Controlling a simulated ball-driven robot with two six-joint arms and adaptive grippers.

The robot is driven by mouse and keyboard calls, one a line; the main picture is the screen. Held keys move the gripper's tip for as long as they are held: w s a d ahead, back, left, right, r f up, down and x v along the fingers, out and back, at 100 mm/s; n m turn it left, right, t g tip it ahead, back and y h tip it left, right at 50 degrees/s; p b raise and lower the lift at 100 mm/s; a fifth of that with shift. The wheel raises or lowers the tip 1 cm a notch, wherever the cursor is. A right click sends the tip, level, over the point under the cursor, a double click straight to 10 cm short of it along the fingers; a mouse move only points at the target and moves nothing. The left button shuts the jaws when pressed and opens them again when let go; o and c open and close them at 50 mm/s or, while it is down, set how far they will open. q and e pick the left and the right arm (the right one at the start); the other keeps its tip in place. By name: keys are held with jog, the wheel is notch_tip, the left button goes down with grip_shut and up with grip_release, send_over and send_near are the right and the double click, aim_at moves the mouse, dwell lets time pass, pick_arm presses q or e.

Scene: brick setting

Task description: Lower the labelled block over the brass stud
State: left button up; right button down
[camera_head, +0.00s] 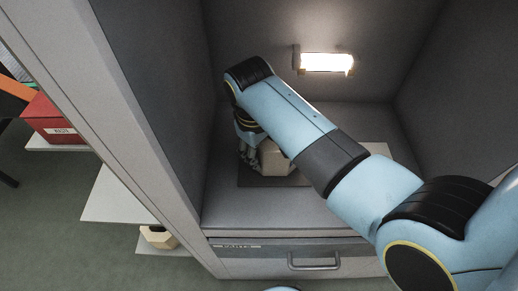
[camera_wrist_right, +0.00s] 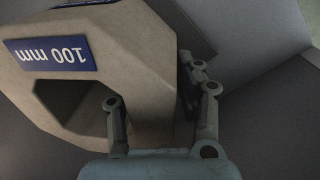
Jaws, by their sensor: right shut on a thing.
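The labelled block (camera_wrist_right: 135,45) is beige and angular, with a dark opening and a blue "100 mm" label that reads upside down in the right wrist view. In the head view the block (camera_head: 277,158) shows partly behind my right arm, low over a dark plate inside a grey bay. My right gripper (camera_wrist_right: 156,88) is shut on the block, its fingers either side of the wall beside the opening. It also shows in the head view (camera_head: 250,156). I cannot tell whether the block touches the plate. The brass stud is hidden in both views. My left gripper is out of view.
The dark plate (camera_head: 248,181) lies on the bay floor between grey side walls. A lit lamp (camera_head: 326,62) is on the back wall. A drawer handle (camera_head: 314,264) is below. Outside left, a red box (camera_head: 52,118) and another beige block (camera_head: 158,237) sit on shelves.

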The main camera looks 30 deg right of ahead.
jog(key=shift+w+f, duration=0.1)
jog(key=shift+f, duration=0.25)
jog(key=c, duration=1)
grip_release()
jog(key=shift+o, duration=0.9)
jog(key=shift+s+f, duration=0.1)
jog(key=shift+s, duration=0.1)
notch_tip(320, 180, up, 2)
jog(key=p, duration=0.2)
jog(key=shift+r+p, duration=0.25)
jog(key=shift+p, duration=0.05)
jog(key=shift+w+r, duration=0.1)
jog(key=shift+r, duration=3.2)
